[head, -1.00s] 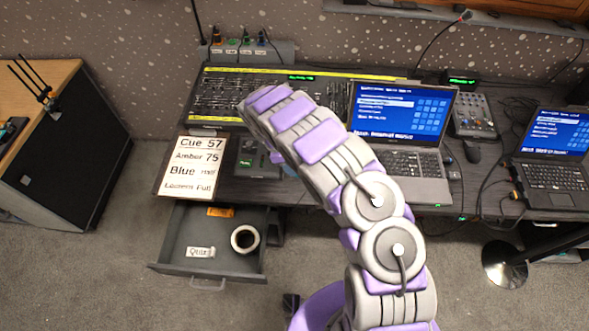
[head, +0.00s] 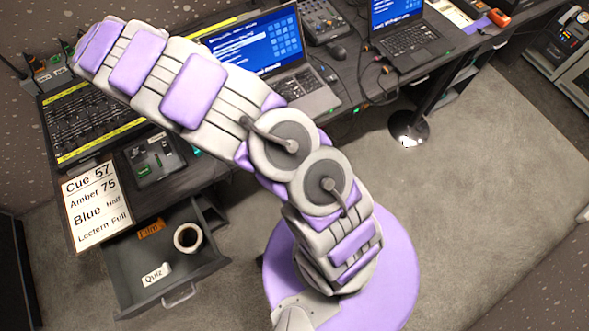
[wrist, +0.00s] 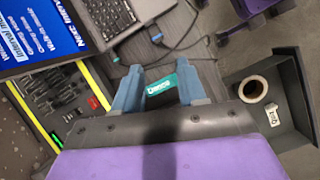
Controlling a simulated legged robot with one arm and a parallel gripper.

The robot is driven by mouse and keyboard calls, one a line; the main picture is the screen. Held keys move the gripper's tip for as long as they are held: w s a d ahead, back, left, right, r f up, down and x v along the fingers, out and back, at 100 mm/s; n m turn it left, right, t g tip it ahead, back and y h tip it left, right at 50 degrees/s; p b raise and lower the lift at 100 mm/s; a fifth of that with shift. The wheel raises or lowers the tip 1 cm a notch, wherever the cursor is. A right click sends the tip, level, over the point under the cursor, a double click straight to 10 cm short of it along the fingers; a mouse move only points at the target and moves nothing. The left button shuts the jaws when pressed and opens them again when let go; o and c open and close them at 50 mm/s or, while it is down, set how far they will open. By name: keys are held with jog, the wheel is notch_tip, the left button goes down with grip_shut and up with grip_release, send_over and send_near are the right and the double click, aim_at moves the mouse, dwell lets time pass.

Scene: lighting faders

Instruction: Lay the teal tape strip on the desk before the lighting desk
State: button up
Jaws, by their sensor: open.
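In the wrist view the teal tape strip (wrist: 161,87), with pale lettering, shows between the two blue-grey fingers of my gripper (wrist: 158,88). The fingers are apart; I cannot tell whether the strip touches them or lies on the surface below. The lighting desk (head: 95,125), a black fader board with yellow edge strips, is at the left in the head view, partly behind my arm. Its yellow edge and faders also show at the left of the wrist view (wrist: 68,100). My gripper is hidden behind my arm in the head view.
An open drawer (head: 128,290) holds a tape roll (head: 188,237) and labels. A cue card (head: 97,207) and a small black control box (head: 155,158) lie at the desk's front. A laptop (head: 300,95) stands right of my arm, with cables (head: 375,70) beyond.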

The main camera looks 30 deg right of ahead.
jog(key=s+d+r+m+y, duration=0.2)
jog(key=s+d+r+m, duration=0.6)
jog(key=s+d+r, duration=0.55)
jog(key=s+a+r+m+y, duration=0.1)
jog(key=s+r+m, duration=0.1)
jog(key=s, duration=1.1)
jog(key=s+a+r+m+y, duration=0.1)
jog(key=s+r+m+y, duration=0.1)
jog(key=s, duration=1.1)
jog(key=shift+a+r+m+g, duration=0.2)
jog(key=shift+a+m+g, duration=0.2)
jog(key=shift+m, duration=0.4)
jog(key=shift+w+a, duration=0.1)
jog(key=shift+a, duration=0.05)
